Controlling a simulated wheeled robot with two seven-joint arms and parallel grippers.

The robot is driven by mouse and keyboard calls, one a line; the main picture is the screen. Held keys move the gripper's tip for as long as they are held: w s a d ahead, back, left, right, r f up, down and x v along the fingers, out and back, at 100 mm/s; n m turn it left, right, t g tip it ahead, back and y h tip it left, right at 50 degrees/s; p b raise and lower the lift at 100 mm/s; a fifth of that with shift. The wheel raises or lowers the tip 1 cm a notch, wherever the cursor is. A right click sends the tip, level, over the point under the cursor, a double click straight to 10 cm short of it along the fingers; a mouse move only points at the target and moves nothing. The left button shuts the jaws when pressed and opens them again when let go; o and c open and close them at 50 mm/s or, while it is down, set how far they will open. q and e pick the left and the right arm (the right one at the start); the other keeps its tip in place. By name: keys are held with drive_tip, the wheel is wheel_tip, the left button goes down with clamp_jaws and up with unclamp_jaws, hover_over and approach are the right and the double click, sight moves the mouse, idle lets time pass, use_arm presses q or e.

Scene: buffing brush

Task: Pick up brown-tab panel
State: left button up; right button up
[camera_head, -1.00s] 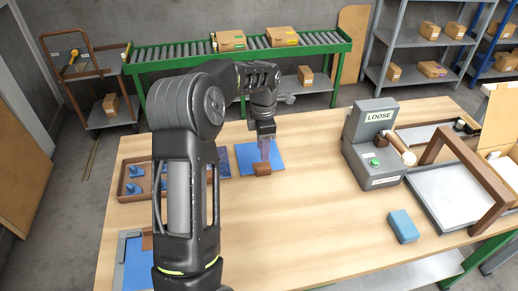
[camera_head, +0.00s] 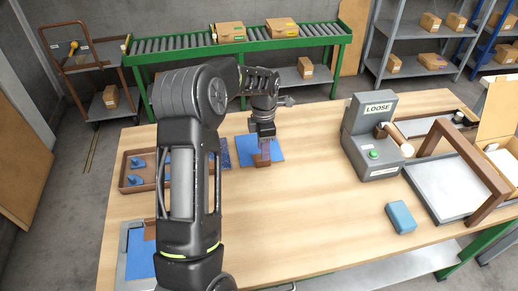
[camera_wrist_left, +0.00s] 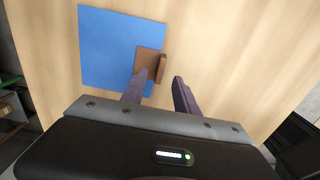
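The brown-tab panel is a flat blue square (camera_head: 246,153) lying on the table, with a raised brown tab (camera_head: 262,161) at its near edge. In the left wrist view the blue panel (camera_wrist_left: 105,50) is at upper left, and its brown tab (camera_wrist_left: 150,62) sits at its right edge. My left gripper (camera_head: 265,148) is over the panel, close to the tab. In the wrist view its two purple-grey fingers (camera_wrist_left: 158,92) are apart with nothing between them, and the tab shows just beyond them. Whether a finger touches the panel is unclear. My right gripper is out of view.
A brown tray (camera_head: 131,187) with blue pieces is at left, partly behind my arm. A grey fixture (camera_head: 125,238) holds another blue panel at front left. A grey machine marked LOOSE (camera_head: 370,140), a blue block (camera_head: 401,217) and a grey tray (camera_head: 440,185) are at right. The middle table is clear.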

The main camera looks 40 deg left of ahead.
use_arm(q)
wheel_tip(320, 180, down, 4)
drive_tip(key=shift+f+p, duration=0.1)
drive_tip(key=shift+p, duration=0.45)
clamp_jaws()
idle(0.3)
